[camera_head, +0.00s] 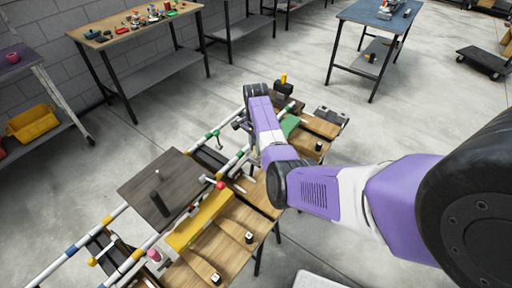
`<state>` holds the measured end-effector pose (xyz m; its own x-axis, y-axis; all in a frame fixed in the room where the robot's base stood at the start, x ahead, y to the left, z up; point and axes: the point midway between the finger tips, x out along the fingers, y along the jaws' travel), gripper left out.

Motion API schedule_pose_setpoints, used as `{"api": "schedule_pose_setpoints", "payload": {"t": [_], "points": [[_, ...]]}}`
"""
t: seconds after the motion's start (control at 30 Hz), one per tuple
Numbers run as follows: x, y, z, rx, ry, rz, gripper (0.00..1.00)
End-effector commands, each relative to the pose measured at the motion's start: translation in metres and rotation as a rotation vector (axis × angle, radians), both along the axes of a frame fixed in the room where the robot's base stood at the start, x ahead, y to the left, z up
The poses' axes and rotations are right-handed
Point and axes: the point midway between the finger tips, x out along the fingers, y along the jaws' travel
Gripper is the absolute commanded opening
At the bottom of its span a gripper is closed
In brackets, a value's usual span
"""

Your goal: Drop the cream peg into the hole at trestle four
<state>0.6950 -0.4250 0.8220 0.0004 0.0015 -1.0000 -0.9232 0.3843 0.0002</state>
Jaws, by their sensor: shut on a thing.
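My arm reaches from the right over the row of wooden trestle tops, and its wrist is above their far half. My gripper (241,123) shows only as a small dark part at the left of the wrist, largely hidden by my arm link. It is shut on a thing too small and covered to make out. I cannot pick out the cream peg for certain. Black blocks (249,237) stand on the wooden tops (232,226), but their holes are too small to see. I cannot tell which top is trestle four.
Banded rails (123,267) run along the tops. A dark board (161,189) with a black post, a yellow beam (200,219) and a red ball (220,185) lie left of my arm. A blue-topped table (382,14) stands behind.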

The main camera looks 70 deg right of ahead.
Motion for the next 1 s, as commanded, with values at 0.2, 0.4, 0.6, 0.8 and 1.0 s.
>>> {"api": "schedule_pose_setpoints", "payload": {"t": [0.2,0.4,0.6,0.8,1.0], "points": [[0.000,0.000,0.000,0.000,0.000,0.000,0.48],[0.000,0.000,0.000,0.000,0.000,0.000,0.48],[0.001,-0.001,0.010,-0.003,-0.002,0.000,0.48],[0.001,-0.001,0.042,-0.003,-0.003,0.000,0.48],[0.001,-0.001,0.069,-0.002,-0.002,0.001,0.48]]}}
